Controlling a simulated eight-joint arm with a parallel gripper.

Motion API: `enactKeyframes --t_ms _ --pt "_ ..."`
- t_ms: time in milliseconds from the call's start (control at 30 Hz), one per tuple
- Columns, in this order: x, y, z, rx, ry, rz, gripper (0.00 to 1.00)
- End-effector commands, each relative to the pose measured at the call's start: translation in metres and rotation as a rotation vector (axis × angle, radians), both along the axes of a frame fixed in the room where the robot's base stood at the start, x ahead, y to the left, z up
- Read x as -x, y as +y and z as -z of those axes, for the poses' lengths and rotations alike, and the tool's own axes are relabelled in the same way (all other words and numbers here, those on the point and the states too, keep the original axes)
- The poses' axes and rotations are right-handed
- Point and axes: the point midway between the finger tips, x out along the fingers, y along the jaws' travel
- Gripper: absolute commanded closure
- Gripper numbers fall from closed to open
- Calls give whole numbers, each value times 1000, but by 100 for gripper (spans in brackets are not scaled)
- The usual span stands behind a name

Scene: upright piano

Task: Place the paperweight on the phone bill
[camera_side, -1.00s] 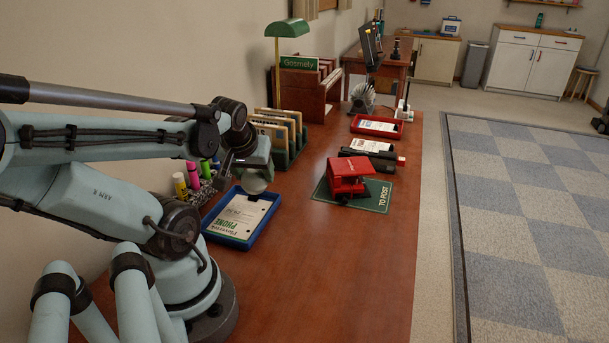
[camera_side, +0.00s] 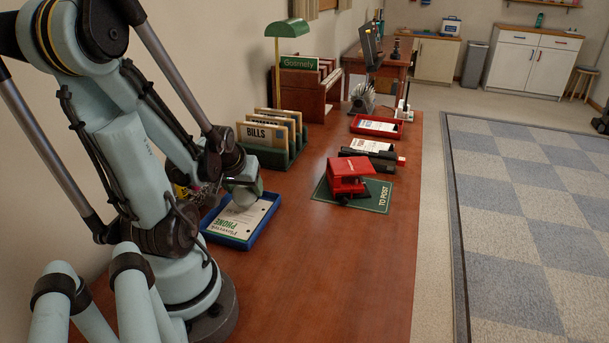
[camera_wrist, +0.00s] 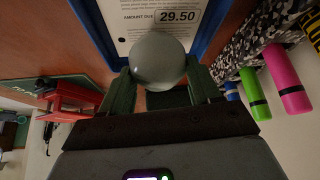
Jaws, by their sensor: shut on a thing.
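The paperweight, a pale grey round glassy ball (camera_wrist: 158,62), is between the fingers of my gripper (camera_wrist: 162,88), which is shut on it. In the side view my gripper (camera_side: 242,184) points down over the blue tray, with the paperweight (camera_side: 245,196) low at its tip. The phone bill (camera_side: 238,220) is a white sheet with green "PHONE" lettering, lying in the blue tray (camera_side: 229,243). In the wrist view the bill (camera_wrist: 132,40) shows "AMOUNT DUE 29.50", and the ball overlaps its edge and the tray rim. I cannot tell whether the ball touches the bill.
A green letter rack (camera_side: 274,156) with a "BILLS" divider stands just beyond the tray. Pink (camera_wrist: 287,78) and green (camera_wrist: 254,93) markers stand close beside my gripper. A red machine (camera_side: 348,180) sits on a green "TO POST" mat (camera_side: 376,198). The front desk surface is clear.

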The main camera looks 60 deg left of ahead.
Motion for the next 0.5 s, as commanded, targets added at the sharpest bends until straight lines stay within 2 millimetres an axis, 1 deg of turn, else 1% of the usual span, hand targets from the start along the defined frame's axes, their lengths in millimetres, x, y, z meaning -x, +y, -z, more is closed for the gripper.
enactKeyframes --t_ms 167,500 --pt "0 0 6 -1 -1 0 86" --pt "0 0 8 0 0 0 86"
